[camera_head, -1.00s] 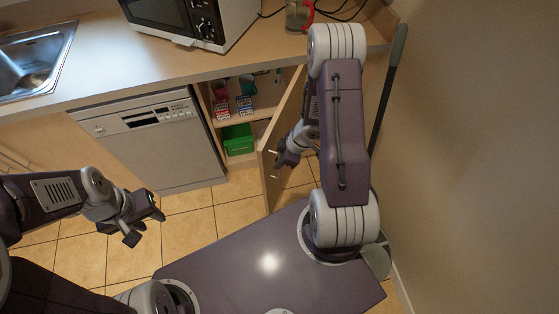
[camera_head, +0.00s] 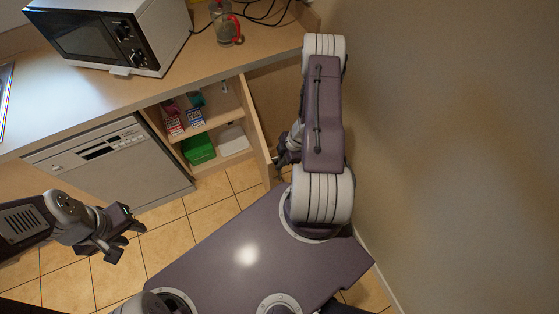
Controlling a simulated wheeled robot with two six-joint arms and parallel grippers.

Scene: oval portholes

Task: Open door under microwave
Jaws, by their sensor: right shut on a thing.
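The microwave (camera_head: 105,35) stands on the counter at the upper left. Below and right of it, the wooden cabinet door (camera_head: 256,130) stands swung open, seen nearly edge-on, with the cabinet inside in view. My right gripper (camera_head: 280,158) is at the door's free edge, shut on the door; my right arm and the door partly hide its fingers. My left gripper (camera_head: 122,236) is open and empty, in front of the dishwasher, apart from everything.
The cabinet shelf (camera_head: 221,119) holds small boxes and cups; a green box (camera_head: 199,149) and a white box (camera_head: 232,139) sit below. The dishwasher (camera_head: 125,170) is to the left. A glass jug (camera_head: 226,25) stands on the counter. A bare wall (camera_head: 450,150) bounds the right; tiled floor is free.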

